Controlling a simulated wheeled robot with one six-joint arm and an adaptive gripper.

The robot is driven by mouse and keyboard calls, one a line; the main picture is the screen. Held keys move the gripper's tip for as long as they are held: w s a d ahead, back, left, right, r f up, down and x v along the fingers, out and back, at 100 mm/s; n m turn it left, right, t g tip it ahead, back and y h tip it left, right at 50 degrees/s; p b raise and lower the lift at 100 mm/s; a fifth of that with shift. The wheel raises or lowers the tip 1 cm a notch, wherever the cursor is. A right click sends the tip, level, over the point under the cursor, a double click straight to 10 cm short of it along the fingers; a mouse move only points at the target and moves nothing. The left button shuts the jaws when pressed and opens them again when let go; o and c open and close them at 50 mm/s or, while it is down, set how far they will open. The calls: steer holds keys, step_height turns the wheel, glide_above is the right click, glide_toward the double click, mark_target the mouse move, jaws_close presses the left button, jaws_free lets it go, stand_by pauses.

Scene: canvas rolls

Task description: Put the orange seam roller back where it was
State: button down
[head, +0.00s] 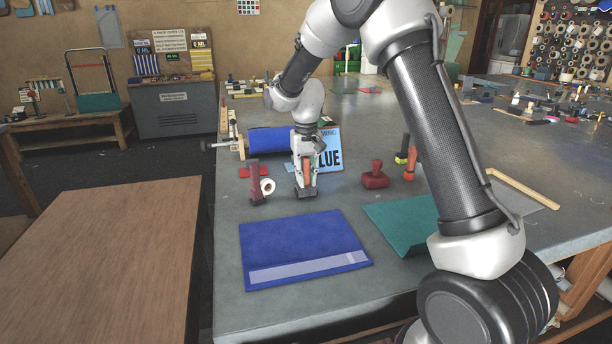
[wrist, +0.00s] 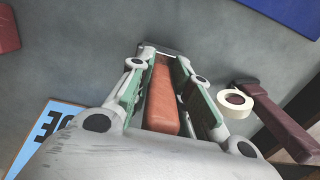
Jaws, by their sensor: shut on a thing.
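The orange seam roller (wrist: 163,98) is between the fingers of my gripper (head: 306,178). My gripper is shut on its orange handle and points down at the table. In the head view a dark lower end shows under the fingers, close to the table top; I cannot tell whether it touches.
A maroon tool (head: 256,185) and a tape roll (head: 267,187) stand just left. Behind are a blue roll (head: 268,140) and a blue sign (head: 330,150). A red block (head: 375,176) and another orange tool (head: 410,161) are right. Blue canvas (head: 300,240) lies in front.

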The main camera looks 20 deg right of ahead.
steer(key=shift+s+f, duration=0.15)
steer(key=shift+f, duration=0.35)
steer(key=c, duration=1.3)
jaws_free()
steer(key=shift+f, duration=0.2)
step_height(320, 180, up, 14)
steer(key=shift+f, duration=0.1)
steer(key=s+d+r+t, duration=0.1)
steer(key=s+d+r, duration=0.35)
steer(key=s, duration=0.35)
steer(key=s+d+r+t, duration=0.1)
steer(key=s+d+r, duration=0.35)
steer(key=s, duration=0.35)
steer(key=s+d+f, duration=0.1)
steer(key=s+d, duration=0.1)
steer(key=s, duration=0.4)
steer(key=s+d+f+t, duration=0.1)
steer(key=s+d+f, duration=0.1)
steer(key=s, duration=0.5)
steer(key=s+d+f+t, duration=0.1)
steer(key=s, duration=0.5)
steer(key=shift+s+d+f, duration=0.3)
steer(key=shift+d+f, duration=0.05)
steer(key=shift+d, duration=0.05)
